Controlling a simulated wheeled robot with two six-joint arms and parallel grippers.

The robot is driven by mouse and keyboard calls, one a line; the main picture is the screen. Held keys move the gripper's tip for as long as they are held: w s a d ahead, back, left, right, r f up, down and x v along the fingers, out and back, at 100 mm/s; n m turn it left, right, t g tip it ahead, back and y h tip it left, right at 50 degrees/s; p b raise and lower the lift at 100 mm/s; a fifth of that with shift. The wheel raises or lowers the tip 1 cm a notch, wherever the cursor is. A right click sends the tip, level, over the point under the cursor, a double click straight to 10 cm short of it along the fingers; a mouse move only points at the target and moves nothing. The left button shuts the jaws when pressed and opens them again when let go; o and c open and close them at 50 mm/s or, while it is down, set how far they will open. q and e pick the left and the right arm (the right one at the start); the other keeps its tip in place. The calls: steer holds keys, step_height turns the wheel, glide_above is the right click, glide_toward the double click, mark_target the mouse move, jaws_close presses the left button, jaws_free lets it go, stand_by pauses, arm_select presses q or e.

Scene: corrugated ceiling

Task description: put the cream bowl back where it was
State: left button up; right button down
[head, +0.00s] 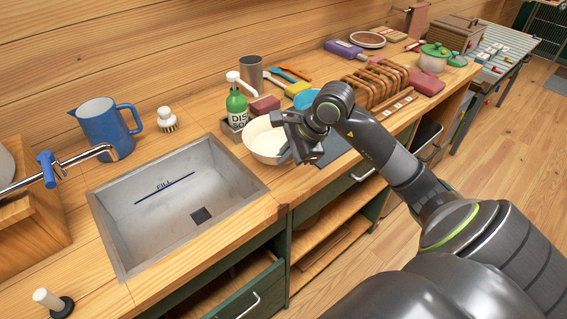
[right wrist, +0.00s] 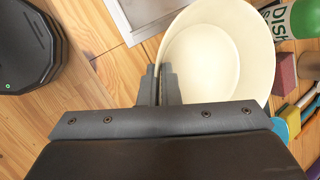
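The cream bowl (head: 262,138) is upright at the right rim of the sink, in front of the green soap bottle. I cannot tell whether it rests on the counter or is just above it. My right gripper (head: 287,152) is at the bowl's right side, and its arm hides part of that side. In the right wrist view the two fingers (right wrist: 161,84) are close together at the rim of the bowl (right wrist: 205,65), with the bowl wall between them. My left gripper is not in view.
The sink (head: 165,215) is empty. The green soap bottle (head: 236,103), a grey cup (head: 251,72) and a reddish block (head: 264,106) stand behind the bowl. A dark mat (head: 337,150) lies right of it, and a wooden rack (head: 376,84) stands farther right. A blue jug (head: 104,127) is at left.

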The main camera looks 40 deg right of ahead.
steer(key=shift+w+f+p, duration=0.1)
steer(key=shift+f+p, duration=0.25)
steer(key=shift+f, duration=1.85)
steer(key=shift+f+b, duration=0.2)
steer(key=shift+b, duration=0.1)
steer(key=c, duration=1.6)
jaws_free()
steer(key=shift+c, duration=0.2)
steer(key=shift+r, duration=0.1)
steer(key=shift+r+p, duration=0.15)
steer(key=shift+p, duration=0.15)
steer(key=v, duration=1.2)
steer(key=shift+b, duration=0.4)
